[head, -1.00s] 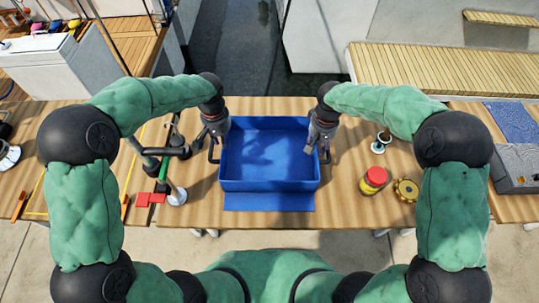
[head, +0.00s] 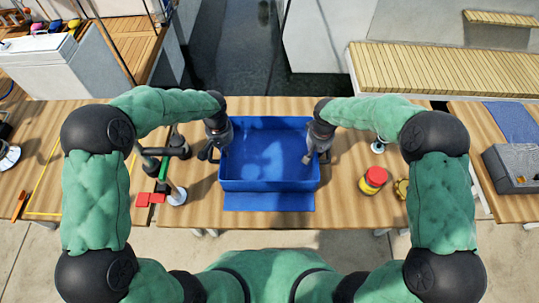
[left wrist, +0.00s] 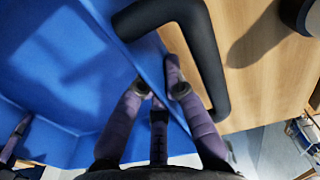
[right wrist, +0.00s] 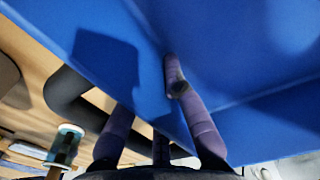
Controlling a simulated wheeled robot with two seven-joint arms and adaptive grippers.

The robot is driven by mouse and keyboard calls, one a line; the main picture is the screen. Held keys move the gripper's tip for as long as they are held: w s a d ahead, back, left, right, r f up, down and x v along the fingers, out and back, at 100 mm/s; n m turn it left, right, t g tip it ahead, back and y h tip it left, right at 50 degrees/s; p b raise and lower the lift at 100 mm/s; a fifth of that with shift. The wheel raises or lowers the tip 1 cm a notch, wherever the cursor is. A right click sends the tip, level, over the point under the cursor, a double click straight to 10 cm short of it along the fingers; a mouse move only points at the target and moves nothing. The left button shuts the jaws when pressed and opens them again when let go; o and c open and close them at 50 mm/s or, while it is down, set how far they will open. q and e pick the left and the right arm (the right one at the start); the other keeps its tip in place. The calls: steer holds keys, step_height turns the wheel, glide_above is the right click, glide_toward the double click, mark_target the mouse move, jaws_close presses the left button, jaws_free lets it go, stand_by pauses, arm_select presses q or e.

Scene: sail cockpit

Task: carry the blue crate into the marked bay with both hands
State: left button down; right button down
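The blue crate (head: 268,184) stands on the wooden table, on a blue mat (head: 268,202). It has a dark handle on each side; the left handle (left wrist: 210,60) shows in the left wrist view, the right one (right wrist: 65,95) in the right wrist view. My left gripper (head: 218,152) is at the crate's left wall, its fingers apart on either side of the wall. My right gripper (head: 318,155) is at the right wall, fingers apart, one inside the crate and one outside, partly hidden. The yellow-outlined bay (head: 42,187) is on the left, partly covered by my left arm.
Between bay and crate stand a green piece (head: 163,170), red blocks (head: 150,198) and a metal post (head: 177,196). Right of the crate are a red-lidded jar (head: 373,180), a brass gear (head: 401,188) and a small spool (head: 378,146). A grey box (head: 515,168) is at far right.

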arm_select(q)
steer(key=shift+w+r, duration=0.1)
steer(key=shift+r, duration=0.15)
arm_select(e)
steer(key=shift+w+r, duration=0.1)
steer(key=shift+r, duration=0.1)
